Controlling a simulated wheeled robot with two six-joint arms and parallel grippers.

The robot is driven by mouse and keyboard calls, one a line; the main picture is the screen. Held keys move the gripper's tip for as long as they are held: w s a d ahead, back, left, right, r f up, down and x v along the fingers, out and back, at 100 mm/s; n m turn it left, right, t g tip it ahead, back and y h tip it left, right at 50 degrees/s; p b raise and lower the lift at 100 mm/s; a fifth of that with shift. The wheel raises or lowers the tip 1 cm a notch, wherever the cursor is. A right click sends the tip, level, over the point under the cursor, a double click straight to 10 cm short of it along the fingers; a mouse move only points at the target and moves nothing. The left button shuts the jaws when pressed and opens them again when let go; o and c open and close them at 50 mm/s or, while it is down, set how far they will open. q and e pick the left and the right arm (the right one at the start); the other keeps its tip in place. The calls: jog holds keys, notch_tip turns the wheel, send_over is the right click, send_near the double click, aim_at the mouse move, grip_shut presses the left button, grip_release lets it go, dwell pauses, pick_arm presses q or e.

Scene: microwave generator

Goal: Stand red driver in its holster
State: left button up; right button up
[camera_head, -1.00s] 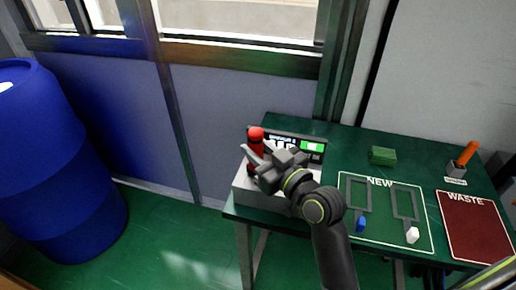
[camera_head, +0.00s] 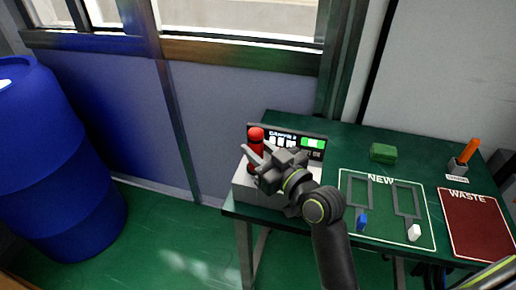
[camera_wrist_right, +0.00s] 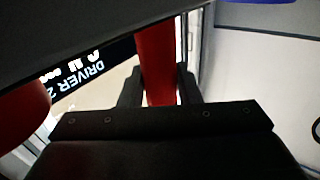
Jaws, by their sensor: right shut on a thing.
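The red driver (camera_head: 256,135) stands roughly upright at the left end of the table, over or on a white box (camera_head: 243,190). My right gripper (camera_head: 257,162) is shut on it, below its rounded red top. In the right wrist view the red shaft (camera_wrist_right: 156,60) runs between the two fingers. The driver's lower end is hidden by the gripper, so I cannot tell if it sits in a holster.
A dark display (camera_head: 300,143) stands behind the gripper. On the green table are a green block (camera_head: 383,152), an orange-handled tool (camera_head: 469,150) in a grey holder (camera_head: 457,167), blue (camera_head: 362,222) and white (camera_head: 414,232) pieces, and a red WASTE area (camera_head: 475,225). A blue barrel (camera_head: 60,160) stands left.

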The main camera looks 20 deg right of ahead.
jog(key=shift+f, duration=0.15)
jog(key=o, duration=1.2)
jog(key=shift+f, duration=0.1)
